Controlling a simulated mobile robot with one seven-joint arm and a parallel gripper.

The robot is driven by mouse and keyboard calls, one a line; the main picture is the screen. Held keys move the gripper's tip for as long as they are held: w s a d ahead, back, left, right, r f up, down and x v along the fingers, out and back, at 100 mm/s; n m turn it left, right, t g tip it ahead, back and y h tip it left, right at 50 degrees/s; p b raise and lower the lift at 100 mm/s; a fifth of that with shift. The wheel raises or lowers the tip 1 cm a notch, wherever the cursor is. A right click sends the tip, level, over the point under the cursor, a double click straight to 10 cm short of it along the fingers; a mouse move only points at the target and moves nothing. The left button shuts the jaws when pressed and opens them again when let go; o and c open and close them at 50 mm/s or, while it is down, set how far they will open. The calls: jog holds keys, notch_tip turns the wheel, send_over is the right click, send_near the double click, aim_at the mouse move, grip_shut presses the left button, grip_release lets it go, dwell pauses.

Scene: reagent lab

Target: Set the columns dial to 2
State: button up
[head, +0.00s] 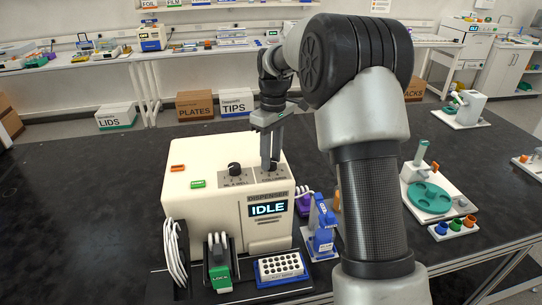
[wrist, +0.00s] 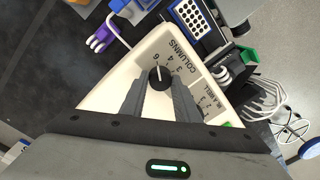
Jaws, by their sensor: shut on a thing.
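The cream dispenser (head: 225,215) stands on the dark bench, its screen reading IDLE. The black columns dial (wrist: 160,78) is on its top panel, with the COLUMNS label and numbers beside it in the wrist view. Its white pointer line appears to point toward the 6. My gripper (head: 270,166) points down at the right-hand dial plate. In the wrist view my gripper (wrist: 160,84) has its two fingers on either side of the columns dial, shut on it. In the head view the fingers mostly hide this dial.
A second dial (head: 234,169) sits left of the columns dial on the same top. Orange (head: 178,168) and green (head: 197,184) buttons are near it. A blue tube rack (head: 280,268), a green-fronted holder (head: 219,277) and a blue device (head: 323,228) stand around the dispenser. The bench at left is clear.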

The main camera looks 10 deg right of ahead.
jog(key=shift+m, duration=0.4)
jog(key=m+p, duration=0.1)
jog(key=m, duration=0.4)
jog(key=shift+m, duration=0.3)
jog(key=m, duration=0.3)
jog(key=shift+m+t, duration=0.3)
jog(key=shift+m, duration=0.1)
jog(key=m+p, duration=0.1)
jog(key=m, duration=0.2)
jog(key=shift+s+m, duration=0.1)
jog(key=shift+m, duration=0.2)
jog(key=m, duration=0.5)
jog(key=shift+p, duration=0.3)
jog(key=m, duration=0.5)
jog(key=o, duration=1)
